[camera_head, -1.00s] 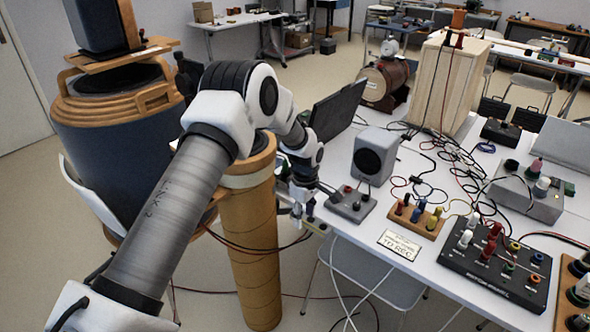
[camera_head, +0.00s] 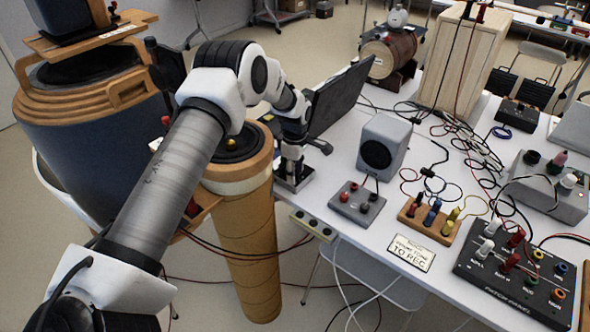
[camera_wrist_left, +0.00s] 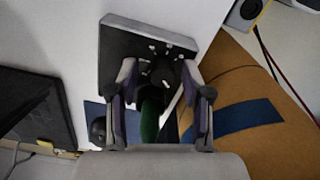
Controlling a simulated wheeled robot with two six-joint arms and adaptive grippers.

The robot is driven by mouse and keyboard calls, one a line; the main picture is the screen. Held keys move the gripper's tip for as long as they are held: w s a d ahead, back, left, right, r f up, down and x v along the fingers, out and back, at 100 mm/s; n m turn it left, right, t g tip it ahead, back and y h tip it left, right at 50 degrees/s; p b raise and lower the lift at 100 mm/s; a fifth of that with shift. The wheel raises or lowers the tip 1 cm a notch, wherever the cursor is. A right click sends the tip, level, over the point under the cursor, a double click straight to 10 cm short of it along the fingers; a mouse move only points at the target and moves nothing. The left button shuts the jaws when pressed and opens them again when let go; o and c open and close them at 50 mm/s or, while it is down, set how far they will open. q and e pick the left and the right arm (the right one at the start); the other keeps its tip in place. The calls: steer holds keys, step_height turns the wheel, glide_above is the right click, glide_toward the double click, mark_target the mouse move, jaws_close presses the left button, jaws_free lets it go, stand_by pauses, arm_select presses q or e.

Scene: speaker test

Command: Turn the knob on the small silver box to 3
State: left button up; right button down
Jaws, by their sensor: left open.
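The small silver box (camera_head: 304,178) stands near the table's left corner in the head view, partly hidden by my left gripper (camera_head: 291,168). In the left wrist view the box (camera_wrist_left: 116,50) shows a dark face with white marks around a black knob (camera_wrist_left: 161,70). My left gripper (camera_wrist_left: 159,78) is open, with one finger on each side of the knob. Whether the fingers touch it I cannot tell. A green cylinder (camera_wrist_left: 150,120) shows between the fingers, nearer the palm. My right gripper is not in view.
A wooden pillar (camera_head: 243,230) stands close by on the left. Cables cover the table's middle.

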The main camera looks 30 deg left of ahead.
arm_select(q)
steer(key=shift+s+d+r, duration=0.2)
steer(key=shift+r, duration=0.15)
steer(key=shift+c, duration=0.7)
steer(key=shift+f, duration=0.15)
jaws_close()
steer(key=shift+m, duration=0.5)
steer(key=m, duration=0.4)
steer(key=shift+f+m+p, duration=0.1)
steer(key=shift+m+p, duration=0.2)
steer(key=m, duration=0.5)
steer(key=shift+s, duration=0.1)
steer(key=shift+m, duration=0.3)
steer(key=shift+o, duration=0.7)
jaws_free()
steer(key=shift+w, duration=0.2)
